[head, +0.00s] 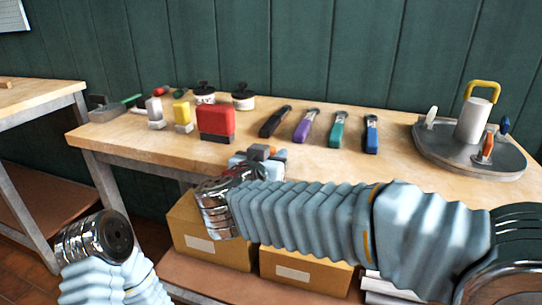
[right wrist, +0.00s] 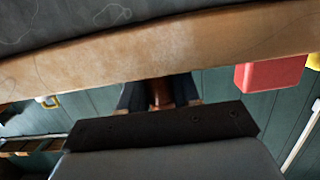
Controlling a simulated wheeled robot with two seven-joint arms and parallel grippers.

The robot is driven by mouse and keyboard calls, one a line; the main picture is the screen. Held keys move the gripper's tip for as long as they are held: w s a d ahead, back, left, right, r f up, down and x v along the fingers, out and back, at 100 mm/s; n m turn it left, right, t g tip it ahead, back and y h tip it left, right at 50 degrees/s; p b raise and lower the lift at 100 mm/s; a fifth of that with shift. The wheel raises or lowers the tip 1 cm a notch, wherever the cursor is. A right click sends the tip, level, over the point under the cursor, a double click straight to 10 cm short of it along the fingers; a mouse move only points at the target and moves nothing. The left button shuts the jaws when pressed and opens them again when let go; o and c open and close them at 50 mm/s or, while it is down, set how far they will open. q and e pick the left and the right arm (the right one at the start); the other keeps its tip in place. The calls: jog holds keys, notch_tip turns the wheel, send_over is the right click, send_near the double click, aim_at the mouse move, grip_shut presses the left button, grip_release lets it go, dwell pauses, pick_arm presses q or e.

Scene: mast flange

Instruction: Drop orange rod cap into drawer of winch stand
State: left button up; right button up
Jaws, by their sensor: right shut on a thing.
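My right gripper (head: 258,155) is near the front edge of the workbench, its fingers partly hidden behind my own wrist. In the right wrist view the gripper (right wrist: 160,98) is shut on a brownish-orange piece, which I take to be the orange rod cap (right wrist: 160,92); it is dark and partly hidden by the gripper body. An orange bit also shows at the gripper in the head view. My left arm ends in a metal wrist at lower left; no left fingers show.
The workbench (head: 385,175) holds a red block (head: 216,122), a yellow block (head: 182,115), several coloured clamp-like tools and two dark-lidded pots. A round metal plate (head: 445,155) with a yellow-hooked post and an upright orange piece (head: 487,146) stands right. Cardboard boxes (head: 205,235) sit below.

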jog(key=o, duration=1)
jog(key=shift+f, duration=0.1)
